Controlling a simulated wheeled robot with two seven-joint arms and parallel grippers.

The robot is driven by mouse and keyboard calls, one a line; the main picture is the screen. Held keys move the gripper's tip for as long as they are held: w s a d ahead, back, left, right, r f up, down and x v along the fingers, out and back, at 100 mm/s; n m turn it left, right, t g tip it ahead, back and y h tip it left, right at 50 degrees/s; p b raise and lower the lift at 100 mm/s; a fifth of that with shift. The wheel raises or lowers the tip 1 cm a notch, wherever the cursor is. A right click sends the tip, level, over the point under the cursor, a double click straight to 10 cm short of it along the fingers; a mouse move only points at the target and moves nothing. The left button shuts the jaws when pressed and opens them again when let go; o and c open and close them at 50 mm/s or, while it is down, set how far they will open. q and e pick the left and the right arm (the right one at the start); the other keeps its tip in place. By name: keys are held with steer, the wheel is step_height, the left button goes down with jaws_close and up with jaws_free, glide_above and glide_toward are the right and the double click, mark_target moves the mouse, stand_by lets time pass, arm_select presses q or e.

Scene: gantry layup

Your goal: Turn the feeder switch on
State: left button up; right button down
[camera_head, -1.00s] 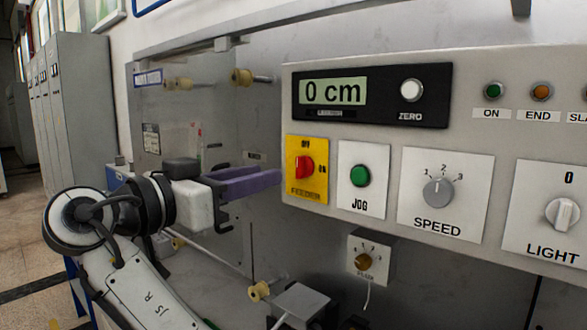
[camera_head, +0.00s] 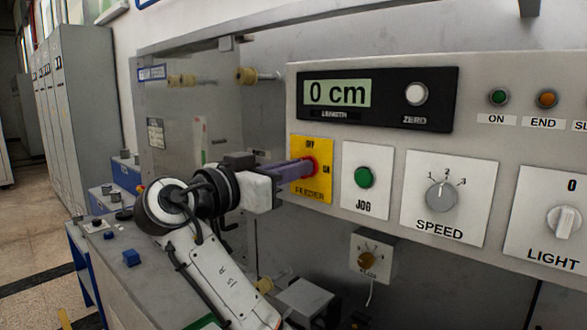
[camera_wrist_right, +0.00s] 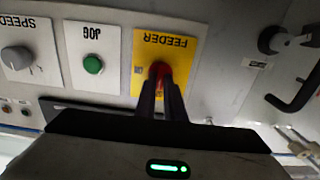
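The feeder switch is a red knob on a yellow plate (camera_head: 312,195) marked FEEDER, with OFF at the top and ON at the right. My right gripper (camera_head: 303,168) reaches it from the left, its purple fingers at the knob and hiding most of it. In the right wrist view the plate (camera_wrist_right: 165,45) appears upside down, and the red knob (camera_wrist_right: 160,70) shows between the two dark fingertips (camera_wrist_right: 160,88). The fingers are close together, one on each side, and look shut on it. The knob's exact angle is hard to read. My left gripper is not in view.
Right of the plate are the green JOG button (camera_head: 365,178), the SPEED dial (camera_head: 441,196) and the LIGHT knob (camera_head: 564,221). The display (camera_head: 340,93) above reads 0 cm. A small flux dial box (camera_head: 372,257) hangs below. Yellow spools stick out at the left.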

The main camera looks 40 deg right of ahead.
arm_select(q)
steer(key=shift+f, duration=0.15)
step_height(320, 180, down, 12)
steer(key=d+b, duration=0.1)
steer(key=b, duration=1.5)
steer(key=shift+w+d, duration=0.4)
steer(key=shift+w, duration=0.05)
arm_select(e)
steer(key=shift+s+f+m, duration=0.1)
steer(key=shift+f+m, duration=0.05)
steer(key=shift+m, duration=4.3)
steer(key=shift+s+f+m, duration=0.1)
steer(key=shift+m, duration=4.35)
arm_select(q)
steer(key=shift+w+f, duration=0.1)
arm_select(e)
steer(key=c, duration=1.8)
jaws_free()
steer(key=shift+c, duration=0.2)
